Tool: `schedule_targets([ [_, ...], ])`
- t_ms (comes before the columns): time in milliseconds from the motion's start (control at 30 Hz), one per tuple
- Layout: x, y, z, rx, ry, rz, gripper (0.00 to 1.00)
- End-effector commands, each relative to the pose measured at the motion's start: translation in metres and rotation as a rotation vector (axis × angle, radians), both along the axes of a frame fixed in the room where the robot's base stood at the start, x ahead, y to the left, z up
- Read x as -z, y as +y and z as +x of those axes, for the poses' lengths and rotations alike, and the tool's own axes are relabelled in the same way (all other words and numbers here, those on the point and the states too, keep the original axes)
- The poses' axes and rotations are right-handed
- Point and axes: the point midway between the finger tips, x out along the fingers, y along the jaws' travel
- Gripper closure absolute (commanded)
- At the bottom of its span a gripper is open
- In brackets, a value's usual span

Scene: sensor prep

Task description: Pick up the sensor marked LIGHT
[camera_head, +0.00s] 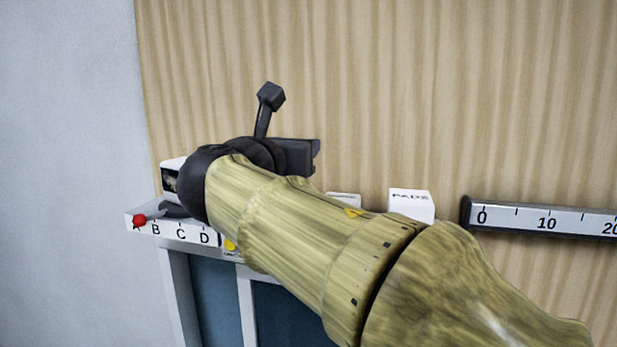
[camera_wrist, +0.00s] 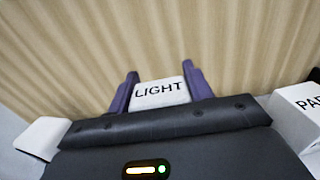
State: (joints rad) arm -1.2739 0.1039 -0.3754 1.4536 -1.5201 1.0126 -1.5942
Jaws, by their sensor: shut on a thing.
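The sensor marked LIGHT (camera_wrist: 160,93) is a small white block with black letters. In the wrist view it sits between the two purple fingers of my gripper (camera_wrist: 160,72), which are shut on it, with its label facing the camera. In the head view my dark gripper body (camera_head: 296,155) is in front of the wood-grain panel, above the lettered strip. My own arm covers much of that view, and I cannot make out the fingers or the LIGHT sensor there.
A ruler (camera_head: 545,219) is at the right. A pale item (camera_head: 343,198) is partly hidden behind my arm.

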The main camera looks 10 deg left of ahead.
Motion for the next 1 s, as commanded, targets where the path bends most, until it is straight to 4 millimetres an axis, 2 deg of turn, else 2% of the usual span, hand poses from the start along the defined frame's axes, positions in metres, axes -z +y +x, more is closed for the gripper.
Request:
schedule_targets([
  [100, -0.015, 0.000, 0.001, 0.002, -0.001, 0.002, 0.73],
  [267, -0.024, -0.001, 0.001, 0.002, 0.000, 0.000, 0.73],
  [1000, -0.020, -0.003, 0.002, 0.010, 0.000, -0.003, 0.73],
])
